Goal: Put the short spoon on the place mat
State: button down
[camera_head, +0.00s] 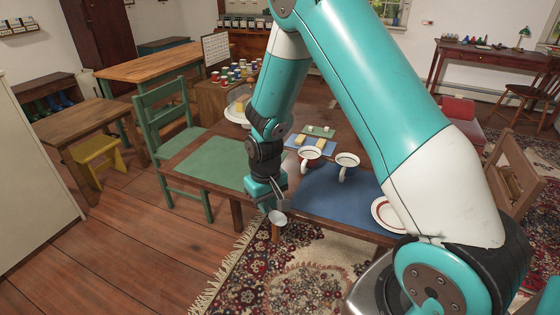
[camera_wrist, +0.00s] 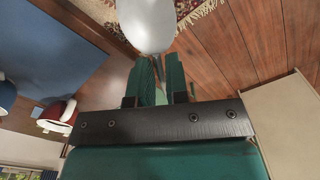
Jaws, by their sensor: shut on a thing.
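My gripper (camera_head: 266,190) hangs at the near edge of the wooden table, between two mats. In the wrist view, its fingers (camera_wrist: 161,80) are shut on the handle of a metal spoon. The spoon's round, pale bowl (camera_wrist: 150,22) sticks out past the fingertips; in the head view the spoon (camera_head: 277,217) points down past the table edge. Most of its handle is hidden by the fingers. A blue mat (camera_head: 330,197) lies right of the gripper and also shows in the wrist view (camera_wrist: 50,50). A green mat (camera_head: 212,160) lies to the left.
Two enamel mugs, one red (camera_head: 311,157) and one blue (camera_head: 347,165), stand at the blue mat's far edge. A green chair (camera_head: 168,125) stands left of the table. The blue mat's middle is clear.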

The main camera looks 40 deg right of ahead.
aim_at(218, 146)
jog(key=z, duration=0.2)
jog(key=k, duration=0.2)
jog(key=u, duration=0.7)
jog(key=i, duration=0.7)
jog(key=u, duration=0.8)
jog(key=i, duration=0.7)
jog(key=z, duration=0.75)
jog(key=i, duration=0.9)
jog(key=z, duration=0.85)
